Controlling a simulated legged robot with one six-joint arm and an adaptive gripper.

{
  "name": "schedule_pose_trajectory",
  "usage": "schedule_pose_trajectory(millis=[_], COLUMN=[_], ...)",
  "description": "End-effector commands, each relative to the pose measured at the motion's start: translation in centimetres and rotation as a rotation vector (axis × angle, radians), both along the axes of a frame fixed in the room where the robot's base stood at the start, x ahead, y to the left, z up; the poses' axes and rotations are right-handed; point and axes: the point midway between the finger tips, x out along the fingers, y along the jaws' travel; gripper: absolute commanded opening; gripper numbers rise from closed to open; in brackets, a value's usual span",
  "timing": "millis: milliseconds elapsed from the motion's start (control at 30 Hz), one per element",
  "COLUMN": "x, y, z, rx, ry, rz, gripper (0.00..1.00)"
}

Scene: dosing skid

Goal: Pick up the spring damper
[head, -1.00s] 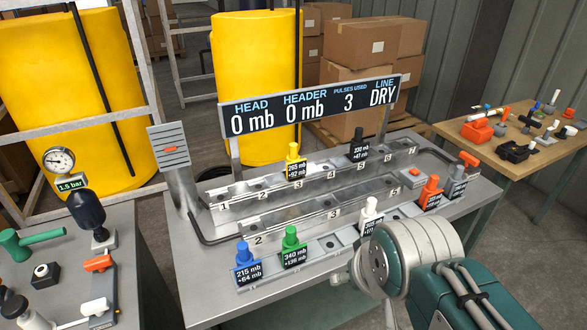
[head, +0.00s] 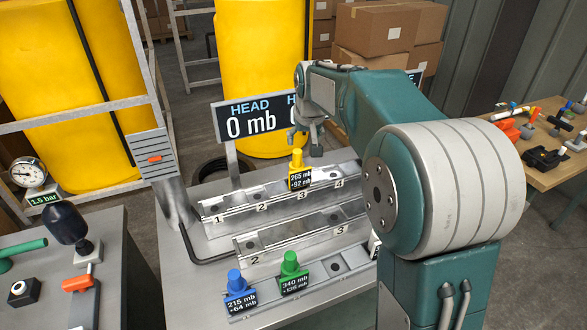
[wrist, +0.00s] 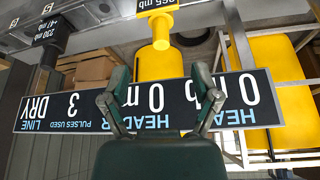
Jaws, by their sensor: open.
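Several coloured cartridges with black pressure labels stand on the skid; I cannot tell which thing is the spring damper. The yellow one (head: 297,172), labelled 265 mb, stands upright in the rear rail near mark 3. My gripper (head: 305,143) is open just above and behind its top. In the wrist view, the yellow cartridge (wrist: 161,40) shows beyond and between the spread fingers of my gripper (wrist: 160,78), with nothing held. The blue cartridge (head: 235,285) and green cartridge (head: 290,268) stand in the front rack. My arm hides the right of the skid.
The display board (head: 250,121) reading HEAD 0 mb stands close behind my gripper. A grey post (head: 153,150) rises at the skid's left. A black bulb (head: 65,223) stands on the left table. A wooden table (head: 553,160) with loose parts is at right.

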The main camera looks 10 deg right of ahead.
Motion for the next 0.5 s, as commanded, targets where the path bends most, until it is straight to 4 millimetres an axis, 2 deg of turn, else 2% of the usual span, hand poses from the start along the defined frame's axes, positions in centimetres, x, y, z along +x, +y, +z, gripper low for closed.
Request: schedule_pose_trajectory(millis=[33, 100, 267, 500], x=[1.1, 2.0, 2.7, 4.0], y=[0.0, 0.0, 0.0, 0.0], z=[-0.7, -1.2, -1.9, -5.2], rx=[0.000, 0.000, -0.001, 0.000], ry=[0.004, 0.006, 0.007, 0.010], rz=[-0.001, 0.000, 0.000, 0.000], gripper=[0.79, 0.79, 0.79, 0.79])
